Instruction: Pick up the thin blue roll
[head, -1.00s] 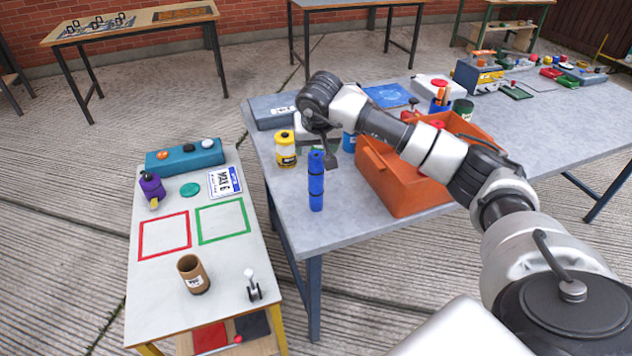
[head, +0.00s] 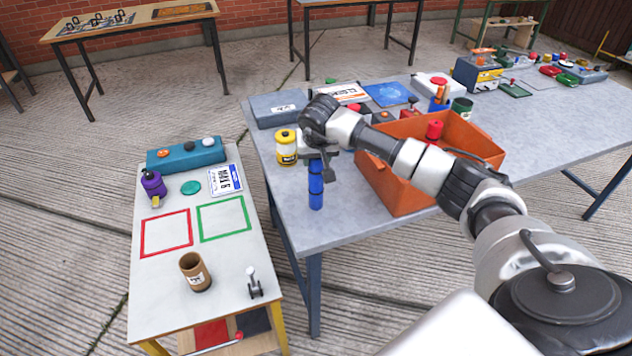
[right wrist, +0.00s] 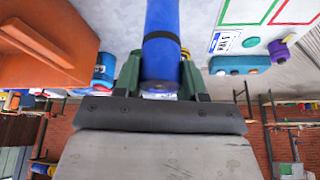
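The thin blue roll (head: 316,190) stands upright on the grey table near its front left corner, with dark bands around it. My right gripper (head: 319,164) is over its top end, pointing down. In the right wrist view the roll (right wrist: 161,50) lies between the two fingers (right wrist: 160,80), one on each side. The fingers look open around it; no firm contact shows. The roll's top is hidden by the gripper in the head view. My left gripper is not in view.
A yellow can (head: 286,149) stands close left of the roll. An orange crate (head: 395,190) stands close to the right, under my right arm. A grey box (head: 273,111) lies behind. A lower white table (head: 160,285) with red and green squares is at left.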

